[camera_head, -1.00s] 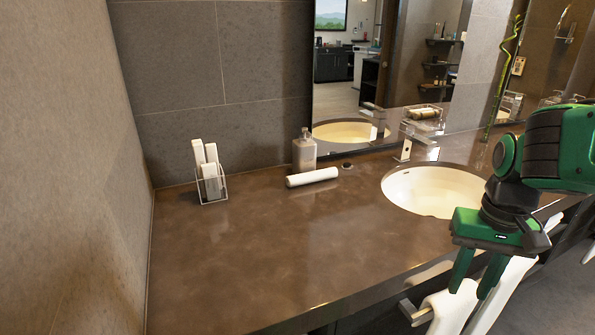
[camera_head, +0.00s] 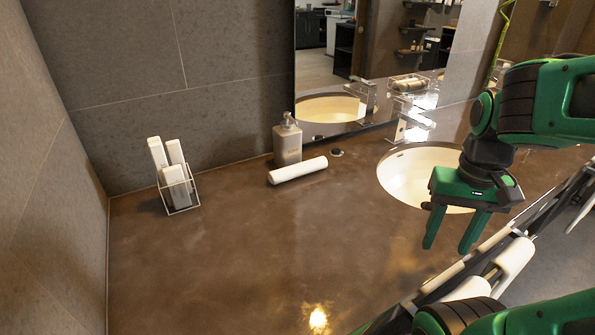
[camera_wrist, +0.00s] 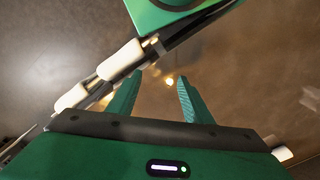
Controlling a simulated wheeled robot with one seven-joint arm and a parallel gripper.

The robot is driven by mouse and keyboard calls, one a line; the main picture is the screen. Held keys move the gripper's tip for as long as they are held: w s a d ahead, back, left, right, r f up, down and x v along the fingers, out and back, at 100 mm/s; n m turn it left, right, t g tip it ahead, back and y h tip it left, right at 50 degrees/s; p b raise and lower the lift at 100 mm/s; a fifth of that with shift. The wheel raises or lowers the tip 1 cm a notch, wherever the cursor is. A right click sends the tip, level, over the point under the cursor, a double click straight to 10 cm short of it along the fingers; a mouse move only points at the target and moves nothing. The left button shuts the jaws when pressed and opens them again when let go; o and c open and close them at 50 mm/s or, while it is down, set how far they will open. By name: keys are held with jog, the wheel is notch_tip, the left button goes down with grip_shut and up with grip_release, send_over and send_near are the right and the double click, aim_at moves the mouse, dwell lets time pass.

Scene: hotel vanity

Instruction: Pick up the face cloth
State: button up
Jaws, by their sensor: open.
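A white rolled cloth, which looks like the face cloth (camera_head: 298,170), lies on the brown counter in front of a soap bottle in the head view. My gripper (camera_head: 448,247) is to its right and nearer the front, above the counter by the sink, with its fingers pointing down. It is open and empty, well apart from the cloth. In the wrist view my gripper (camera_wrist: 159,78) has its two green fingers spread over bare counter. A small white end at the lower right (camera_wrist: 282,153) may be the rolled cloth.
A soap bottle (camera_head: 287,143) stands just behind the roll. A wire holder with white items (camera_head: 179,188) is at the left. The sink (camera_head: 415,175) and tap (camera_head: 402,120) are right. White towels (camera_head: 513,258) hang along the front edge. The counter's middle (camera_head: 240,250) is clear.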

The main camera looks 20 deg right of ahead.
jog(key=shift+s+r, duration=0.1)
jog(key=shift+r, duration=0.35)
jog(key=w+a+r+n+t+y, duration=0.1)
jog(key=w+a+r+n, duration=0.1)
jog(key=w+n, duration=0.6)
jog(key=w+a+r+n+y, duration=0.1)
jog(key=w+r+n, duration=0.25)
jog(key=w, duration=0.95)
jog(key=n+y, duration=0.3)
jog(key=n, duration=1.2)
send_near(303, 163)
jog(key=x, duration=1)
jog(key=shift+a+f, duration=0.1)
jog(key=c, duration=0.9)
jog(key=shift+r, duration=0.2)
